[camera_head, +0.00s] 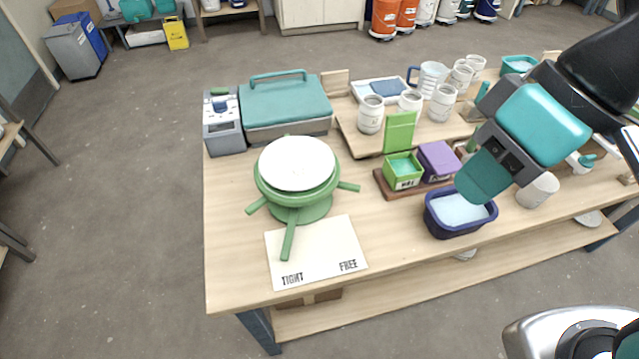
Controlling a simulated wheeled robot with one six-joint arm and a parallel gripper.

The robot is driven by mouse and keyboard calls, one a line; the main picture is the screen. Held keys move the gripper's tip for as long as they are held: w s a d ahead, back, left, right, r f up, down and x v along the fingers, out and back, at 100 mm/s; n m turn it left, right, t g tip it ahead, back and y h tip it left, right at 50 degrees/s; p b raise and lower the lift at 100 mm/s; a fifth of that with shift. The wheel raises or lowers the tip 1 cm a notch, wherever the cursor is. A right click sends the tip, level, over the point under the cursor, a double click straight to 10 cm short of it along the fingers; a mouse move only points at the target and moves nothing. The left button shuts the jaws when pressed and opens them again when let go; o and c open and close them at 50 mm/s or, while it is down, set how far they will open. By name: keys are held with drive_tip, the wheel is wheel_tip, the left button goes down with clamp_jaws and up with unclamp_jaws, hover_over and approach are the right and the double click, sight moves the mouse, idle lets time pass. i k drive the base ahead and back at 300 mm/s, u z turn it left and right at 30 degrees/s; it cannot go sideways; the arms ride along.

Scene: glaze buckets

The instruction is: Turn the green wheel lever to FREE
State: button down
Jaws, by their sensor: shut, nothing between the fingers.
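The green wheel (303,208) stands on the left part of the table with a round white top (297,163). Its long green lever (288,241) points toward the front edge, over a cream card (322,243) printed TIGHT on the left and FREE on the right. The lever's tip lies just above the word TIGHT (292,279), left of the word FREE (348,265). Two shorter green arms stick out left and right. My gripper (480,188) is shut and empty, to the right of the wheel, in front of the dark blue tub (449,233) in the picture and apart from the lever.
A green box (403,180) and a purple box (437,161) stand on a brown base between the wheel and my gripper. White cups (371,114) stand on a wooden board behind. A teal-lidded case (284,103) and a grey device (222,126) stand behind the wheel.

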sight(290, 232)
drive_tip(key=k, duration=1.25)
drive_tip(key=u, duration=0.85)
drive_tip(key=i, duration=1.2)
drive_tip(key=u, duration=0.2)
